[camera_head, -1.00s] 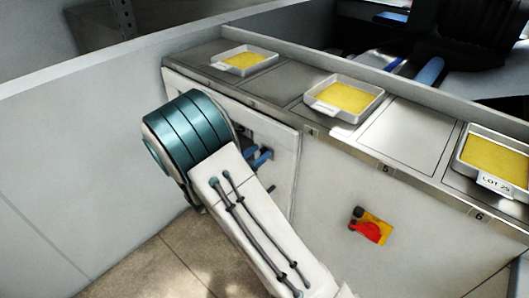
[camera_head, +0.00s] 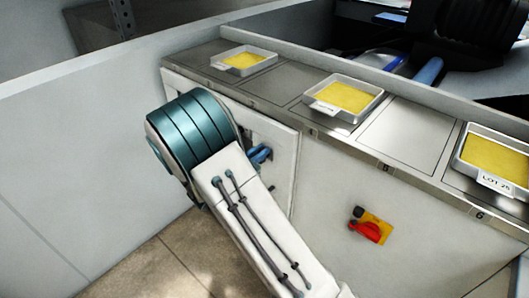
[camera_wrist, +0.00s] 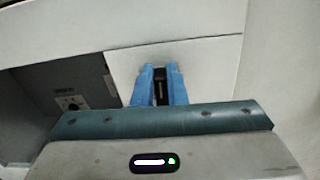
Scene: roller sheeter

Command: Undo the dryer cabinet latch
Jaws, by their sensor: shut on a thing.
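The cabinet door is a pale flat panel (camera_head: 285,170) under the left part of the counter, largely hidden by my arm in the head view. It also shows in the wrist view (camera_wrist: 205,70), with a darker recessed area along its left side. My gripper's blue fingers (camera_wrist: 160,88) are at the door, on each side of a narrow dark latch piece (camera_wrist: 160,93), and are shut on it. In the head view only part of the blue gripper (camera_head: 260,154) shows past my arm. The latch is hidden there, and its exact position is hard to tell.
A dial (camera_wrist: 71,103) sits in the darker area. A red and yellow rotary switch (camera_head: 370,228) is on the front panel, right of my arm. Trays with yellow sheets (camera_head: 343,98) stand on the counter (camera_head: 405,135). A pale wall (camera_head: 70,150) is left; floor is clear below.

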